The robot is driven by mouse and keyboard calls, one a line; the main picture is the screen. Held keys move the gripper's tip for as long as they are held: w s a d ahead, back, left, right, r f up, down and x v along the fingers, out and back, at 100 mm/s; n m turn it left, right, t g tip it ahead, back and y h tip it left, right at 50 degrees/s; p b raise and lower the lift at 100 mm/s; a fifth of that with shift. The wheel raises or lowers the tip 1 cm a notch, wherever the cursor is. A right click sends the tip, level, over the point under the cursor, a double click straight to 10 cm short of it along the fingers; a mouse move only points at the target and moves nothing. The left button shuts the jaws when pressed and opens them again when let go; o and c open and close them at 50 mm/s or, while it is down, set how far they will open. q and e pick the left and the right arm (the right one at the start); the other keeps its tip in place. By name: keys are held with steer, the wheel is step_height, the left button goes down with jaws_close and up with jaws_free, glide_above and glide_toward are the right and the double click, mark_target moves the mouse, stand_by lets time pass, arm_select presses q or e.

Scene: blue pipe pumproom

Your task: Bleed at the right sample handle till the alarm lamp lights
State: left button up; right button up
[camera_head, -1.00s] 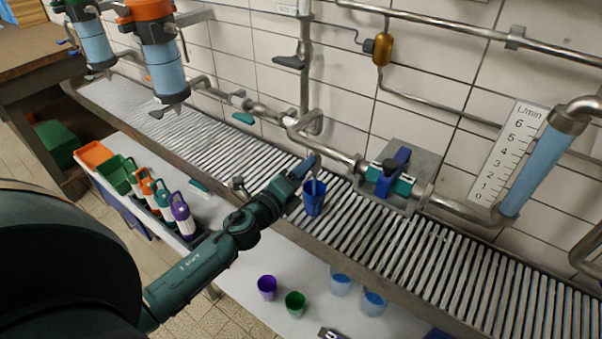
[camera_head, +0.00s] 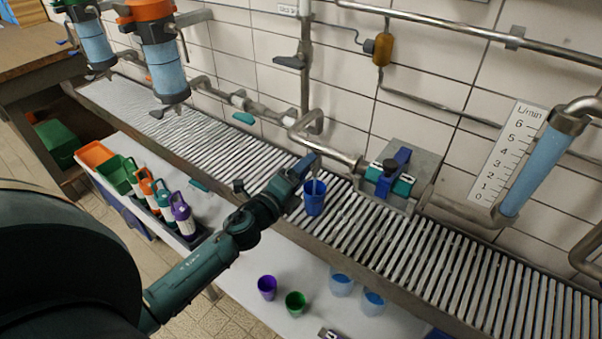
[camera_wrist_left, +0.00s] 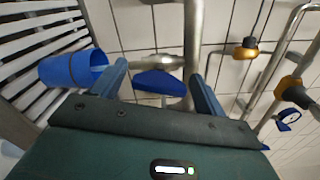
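My left gripper (camera_head: 305,170) is at the sample outlet over the slatted trough. In the left wrist view its two blue fingers (camera_wrist_left: 162,90) stand apart, with a blue handle (camera_wrist_left: 158,82) showing between them; I cannot tell whether they touch it. A blue cup (camera_head: 315,198) stands on the slats just right of the gripper under a thin grey spout, and shows in the left wrist view (camera_wrist_left: 72,69) with a paler blue inside. An amber device (camera_head: 383,49) hangs on the wall pipe; whether it is the alarm lamp or lit I cannot tell. My right gripper is out of view.
A clamp-like fitting with a blue handle (camera_head: 394,173) and a flow gauge (camera_head: 509,152) are to the right. Purple (camera_head: 267,287) and green cups (camera_head: 295,303) stand on the lower shelf. Coloured bottles (camera_head: 182,214) are at left. The right part of the slats is clear.

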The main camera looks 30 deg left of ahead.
arm_select(q)
steer(key=shift+o, duration=0.2)
steer(key=s+a+b, duration=0.1)
steer(key=s+b, duration=0.1)
steer(key=s, duration=1.1)
steer(key=shift+a, duration=0.4)
steer(key=shift+c, duration=0.2)
